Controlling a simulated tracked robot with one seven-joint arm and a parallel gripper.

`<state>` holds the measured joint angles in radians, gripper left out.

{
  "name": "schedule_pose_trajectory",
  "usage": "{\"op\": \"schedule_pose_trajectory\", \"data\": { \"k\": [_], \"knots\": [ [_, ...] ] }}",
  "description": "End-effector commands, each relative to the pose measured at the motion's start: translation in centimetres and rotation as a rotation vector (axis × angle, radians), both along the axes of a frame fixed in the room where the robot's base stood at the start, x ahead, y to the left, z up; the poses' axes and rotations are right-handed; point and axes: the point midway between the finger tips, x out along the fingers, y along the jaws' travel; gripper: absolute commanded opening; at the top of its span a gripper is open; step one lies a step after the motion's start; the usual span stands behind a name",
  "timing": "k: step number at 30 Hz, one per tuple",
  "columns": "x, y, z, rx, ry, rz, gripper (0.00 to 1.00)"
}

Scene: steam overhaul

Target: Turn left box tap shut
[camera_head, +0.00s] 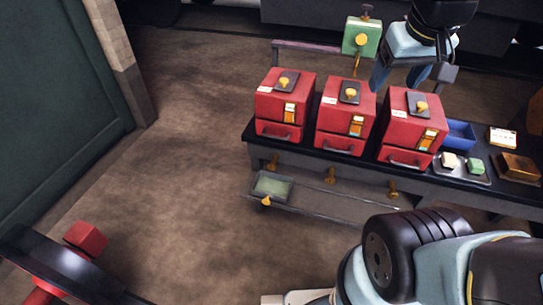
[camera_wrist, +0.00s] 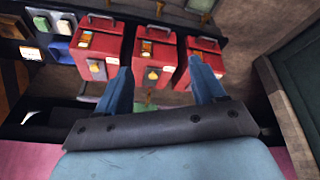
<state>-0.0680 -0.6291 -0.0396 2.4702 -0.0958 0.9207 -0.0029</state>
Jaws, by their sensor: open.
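Three red boxes stand in a row on a dark bench. The left box (camera_head: 286,97) has a dark plate on top with a yellow tap (camera_head: 284,82). The middle box (camera_head: 345,117) and right box (camera_head: 413,121) carry similar yellow taps. My gripper (camera_head: 400,76) is open and empty, above and behind the right box in the head view. In the wrist view my gripper (camera_wrist: 162,86) has its fingers spread. There the left box (camera_wrist: 204,52) is the rightmost one, partly covered by a finger, and its tap is not clearly seen.
A green box (camera_head: 361,36) with a yellow fitting stands behind the row. A blue bin (camera_head: 458,135) and a small tray (camera_head: 462,170) are at the bench's right. Brass taps (camera_head: 330,175) and a green-bottomed tray (camera_head: 272,186) lie below the front edge.

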Motion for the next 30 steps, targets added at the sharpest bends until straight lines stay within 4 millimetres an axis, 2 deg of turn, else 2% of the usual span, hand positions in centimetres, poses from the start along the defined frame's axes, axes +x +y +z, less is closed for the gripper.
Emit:
{"op": "schedule_pose_trajectory", "data": {
  "k": [15,30],
  "knots": [
    [8.4,1.2,-7.0,-0.309,0.327,0.234,0.69],
    [15.6,4.9,-15.7,-0.690,0.555,0.491,0.69]
  ]
}}
